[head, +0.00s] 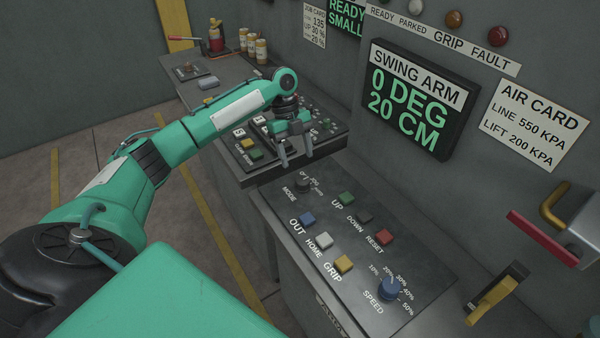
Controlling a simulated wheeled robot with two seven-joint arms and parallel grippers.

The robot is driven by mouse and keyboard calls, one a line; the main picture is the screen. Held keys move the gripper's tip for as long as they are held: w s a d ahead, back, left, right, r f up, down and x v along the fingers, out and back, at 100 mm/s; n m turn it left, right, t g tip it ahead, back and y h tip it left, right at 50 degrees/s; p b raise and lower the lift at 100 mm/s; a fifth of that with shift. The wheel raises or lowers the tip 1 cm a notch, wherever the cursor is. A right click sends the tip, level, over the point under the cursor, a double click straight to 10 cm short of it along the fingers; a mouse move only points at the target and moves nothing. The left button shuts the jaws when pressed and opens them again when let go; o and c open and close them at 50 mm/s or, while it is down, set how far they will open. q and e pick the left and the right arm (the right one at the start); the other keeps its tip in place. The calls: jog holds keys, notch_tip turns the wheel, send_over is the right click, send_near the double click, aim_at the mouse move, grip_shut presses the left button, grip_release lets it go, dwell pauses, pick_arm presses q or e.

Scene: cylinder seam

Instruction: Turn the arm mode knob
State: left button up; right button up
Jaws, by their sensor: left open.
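The mode knob (303,186) is a small dark knob at the far left corner of the near sloped control panel (283,212), with "MODE" beside it and small position labels around it. My left gripper (297,159) is open and empty, its fingers pointing down. In the picture it is just above the knob, over the gap between the two panels, and looks apart from the knob. The knob's exact pointer setting is too small to read. My right gripper is not in view.
The near panel has several square buttons, including a green UP button (346,199), and a blue speed knob (390,288). Another button panel (330,127) lies behind my left gripper. A swing arm display (418,97) hangs on the wall. A yellow-handled lever (492,300) stands at right.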

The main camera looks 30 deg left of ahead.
pick_arm(q)
jog(key=b+v, duration=0.1)
jog(key=v, duration=0.5)
jog(key=shift+r, duration=0.3)
jog(key=shift+a+f, duration=0.1)
